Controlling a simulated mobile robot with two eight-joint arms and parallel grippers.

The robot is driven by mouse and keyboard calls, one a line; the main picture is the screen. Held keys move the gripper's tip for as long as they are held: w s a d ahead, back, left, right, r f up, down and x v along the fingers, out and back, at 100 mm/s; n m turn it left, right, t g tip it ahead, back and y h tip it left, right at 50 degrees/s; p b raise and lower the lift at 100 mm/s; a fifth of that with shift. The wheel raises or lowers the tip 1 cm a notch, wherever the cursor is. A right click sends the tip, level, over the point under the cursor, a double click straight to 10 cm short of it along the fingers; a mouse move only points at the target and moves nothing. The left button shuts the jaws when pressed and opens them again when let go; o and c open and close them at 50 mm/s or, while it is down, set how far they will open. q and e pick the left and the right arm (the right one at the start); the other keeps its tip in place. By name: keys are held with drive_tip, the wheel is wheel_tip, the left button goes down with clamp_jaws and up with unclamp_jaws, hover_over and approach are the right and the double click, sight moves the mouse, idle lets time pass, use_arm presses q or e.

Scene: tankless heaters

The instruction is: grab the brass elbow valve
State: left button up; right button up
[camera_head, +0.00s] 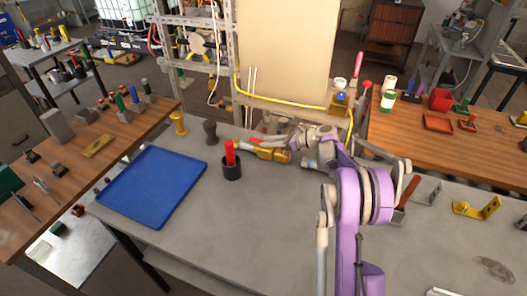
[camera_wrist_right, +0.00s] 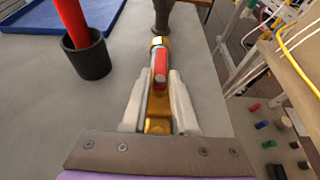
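The brass elbow valve (camera_head: 273,154) is over the middle of the grey table in the head view, partly hidden by my gripper. In the right wrist view its brass body (camera_wrist_right: 158,107) and red handle (camera_wrist_right: 159,64) lie lengthwise between my fingers. My right gripper (camera_head: 294,147) reaches in from the right, low over the table. In the wrist view its two pale fingers (camera_wrist_right: 160,84) flank the valve closely, one on each side. I cannot tell whether they press on it. My left gripper is not in view.
A black cup (camera_head: 232,170) with a red item stands just left of the valve. A dark grey fitting (camera_head: 210,132) and a yellow one (camera_head: 179,123) stand farther left. A blue tray (camera_head: 150,187) lies at left. A wooden panel frame (camera_head: 285,50) stands behind. The table's front middle is clear.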

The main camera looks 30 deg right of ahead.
clamp_jaws()
drive_tip(key=shift+r, duration=0.1)
idle(0.9)
